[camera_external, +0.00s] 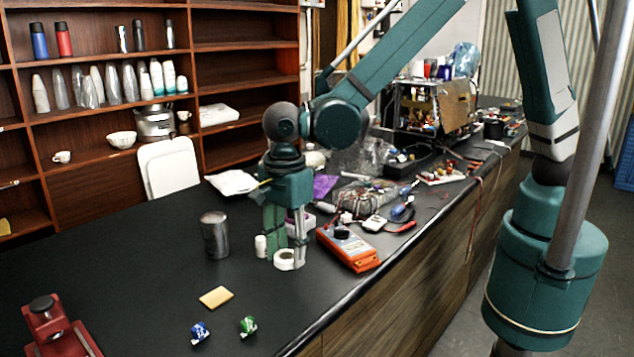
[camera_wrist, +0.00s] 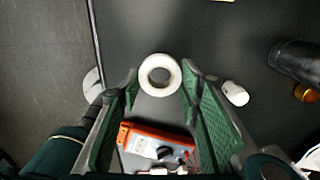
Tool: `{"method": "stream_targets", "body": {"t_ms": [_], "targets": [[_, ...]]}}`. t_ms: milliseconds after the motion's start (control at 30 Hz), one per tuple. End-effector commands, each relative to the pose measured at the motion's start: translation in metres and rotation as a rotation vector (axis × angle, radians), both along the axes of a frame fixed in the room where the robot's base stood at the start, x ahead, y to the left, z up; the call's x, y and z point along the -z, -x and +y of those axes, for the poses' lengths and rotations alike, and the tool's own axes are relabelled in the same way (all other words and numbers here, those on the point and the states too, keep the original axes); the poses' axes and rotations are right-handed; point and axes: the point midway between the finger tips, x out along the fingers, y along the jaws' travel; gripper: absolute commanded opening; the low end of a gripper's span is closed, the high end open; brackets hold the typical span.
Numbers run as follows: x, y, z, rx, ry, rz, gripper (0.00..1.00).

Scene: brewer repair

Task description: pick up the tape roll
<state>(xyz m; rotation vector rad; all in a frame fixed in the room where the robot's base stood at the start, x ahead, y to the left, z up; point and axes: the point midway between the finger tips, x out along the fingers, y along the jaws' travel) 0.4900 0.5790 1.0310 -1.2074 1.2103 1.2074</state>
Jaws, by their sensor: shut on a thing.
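The tape roll (camera_external: 281,265) is a white ring near the front edge of the black counter. In the wrist view the tape roll (camera_wrist: 147,81) lies between my two green fingertips, with its hole facing the camera. My gripper (camera_external: 285,258) points down at the roll and is shut on it. In the wrist view my gripper (camera_wrist: 160,78) has one finger on each side of the ring. The roll is at or very near counter height; I cannot tell whether it touches the counter.
A white bottle (camera_external: 261,246) stands close to the left of my gripper, with a dark metal cylinder (camera_external: 215,236) beyond it. An orange meter (camera_external: 348,248) lies close on the right. A yellow block (camera_external: 216,297) and two small wrapped items (camera_external: 248,326) lie in front. The left counter is mostly clear.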

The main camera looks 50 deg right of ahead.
Motion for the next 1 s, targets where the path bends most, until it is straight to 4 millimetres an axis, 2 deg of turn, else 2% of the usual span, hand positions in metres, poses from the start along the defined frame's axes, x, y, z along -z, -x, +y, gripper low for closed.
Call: {"method": "stream_targets", "body": {"t_ms": [100, 300, 1000], "targets": [[-0.012, 0.0, 0.0, 0.0, 0.0, 0.0, 0.23], [-0.021, 0.0, 0.0, 0.0, 0.0, 0.0, 0.23], [-0.022, 0.0, 0.0, 0.0, 0.0, 0.0, 0.23]]}}
